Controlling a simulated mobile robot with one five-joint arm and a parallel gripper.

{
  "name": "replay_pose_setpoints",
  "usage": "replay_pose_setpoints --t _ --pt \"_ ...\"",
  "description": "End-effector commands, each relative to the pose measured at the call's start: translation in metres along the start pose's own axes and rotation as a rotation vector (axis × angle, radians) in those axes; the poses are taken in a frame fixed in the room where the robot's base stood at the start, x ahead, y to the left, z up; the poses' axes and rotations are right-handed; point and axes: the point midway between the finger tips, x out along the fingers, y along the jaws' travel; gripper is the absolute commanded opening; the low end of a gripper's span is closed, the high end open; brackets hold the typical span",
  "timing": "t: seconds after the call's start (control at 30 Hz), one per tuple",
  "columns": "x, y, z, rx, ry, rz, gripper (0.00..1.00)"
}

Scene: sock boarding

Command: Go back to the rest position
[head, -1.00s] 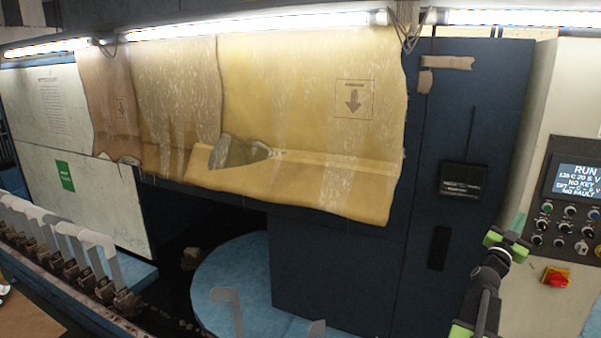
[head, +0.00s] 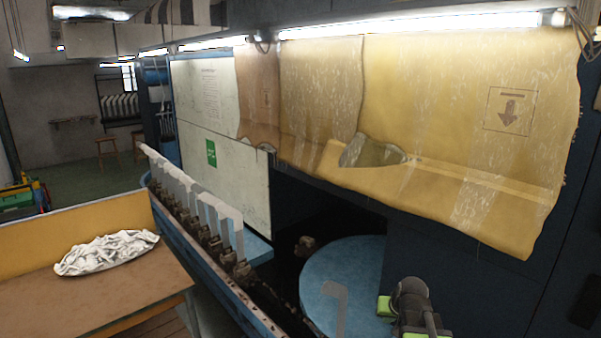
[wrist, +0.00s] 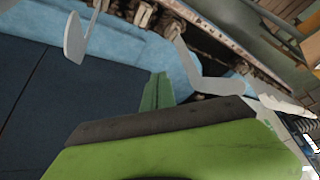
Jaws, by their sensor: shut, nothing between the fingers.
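My gripper (wrist: 160,112) shows in the wrist view as green fingers with a dark grey pad. It is shut and empty. Part of my arm (head: 410,308), dark with green pieces, shows at the bottom right of the head view, in front of the round blue table (head: 340,262). The fingertips cannot be made out there.
A rail of upright grey sock boards (head: 215,212) runs along the left of the machine. A bench (head: 95,300) with a pile of white cloth (head: 105,252) is at the left. Yellow translucent curtains (head: 460,110) hang over the machine front. Open floor (head: 75,182) lies at the back left.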

Motion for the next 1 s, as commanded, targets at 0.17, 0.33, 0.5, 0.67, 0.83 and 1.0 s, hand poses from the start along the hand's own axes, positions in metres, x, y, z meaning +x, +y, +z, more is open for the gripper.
replay_pose_setpoints --t 0.17,0.33,0.5,0.67,0.83,1.0 --pt "-0.008 -0.072 0.072 -0.102 -0.249 -0.003 0.0" --pt "-0.012 -0.109 0.136 -0.172 -0.442 0.033 0.0" --pt "0.035 -0.101 0.167 -0.165 -0.458 0.033 0.0" --pt "0.072 -0.096 0.196 -0.166 -0.48 0.034 0.0" --pt "0.092 -0.094 0.213 -0.166 -0.497 0.035 0.0" --pt "0.09 -0.094 0.213 -0.166 -0.501 0.035 0.0"
